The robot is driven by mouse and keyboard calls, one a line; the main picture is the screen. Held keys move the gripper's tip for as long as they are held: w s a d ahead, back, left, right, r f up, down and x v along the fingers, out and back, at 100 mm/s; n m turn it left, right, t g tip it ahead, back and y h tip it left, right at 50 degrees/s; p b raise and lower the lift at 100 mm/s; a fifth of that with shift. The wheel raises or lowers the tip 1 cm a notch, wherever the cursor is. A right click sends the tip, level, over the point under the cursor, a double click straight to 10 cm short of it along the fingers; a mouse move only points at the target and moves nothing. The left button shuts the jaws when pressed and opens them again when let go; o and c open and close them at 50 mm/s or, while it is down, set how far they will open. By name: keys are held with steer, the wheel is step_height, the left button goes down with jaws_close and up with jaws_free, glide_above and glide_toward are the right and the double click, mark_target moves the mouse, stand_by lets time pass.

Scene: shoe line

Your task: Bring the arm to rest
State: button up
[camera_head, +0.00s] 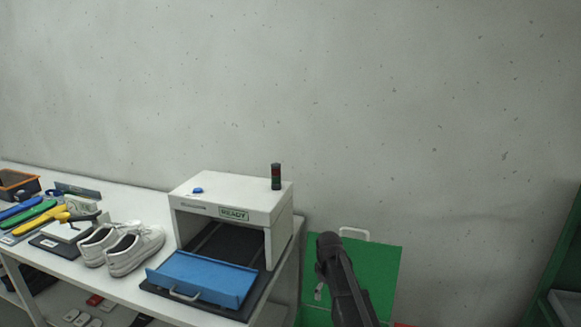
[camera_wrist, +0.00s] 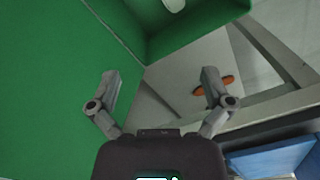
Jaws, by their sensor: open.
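My arm (camera_head: 343,283) shows in the head view as dark links in front of a green bin, to the right of the white table. In the wrist view my gripper (camera_wrist: 160,84) has its two grey fingers spread apart, with nothing held between them. The fingers are mostly hidden by my arm in the head view.
The green bin (camera_head: 380,262) is beside the table. A dark green shelf (camera_head: 562,265) stands far right.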

steer(key=s+d+r+m+p, duration=0.1)
steer(key=s+m, duration=0.3)
steer(key=s, duration=0.5)
steer(key=s+d+r+m+p, duration=0.1)
steer(key=s+d+m, duration=0.3)
steer(key=s, duration=0.6)
steer(key=shift+s+r, duration=0.2)
steer(key=shift+s, duration=0.05)
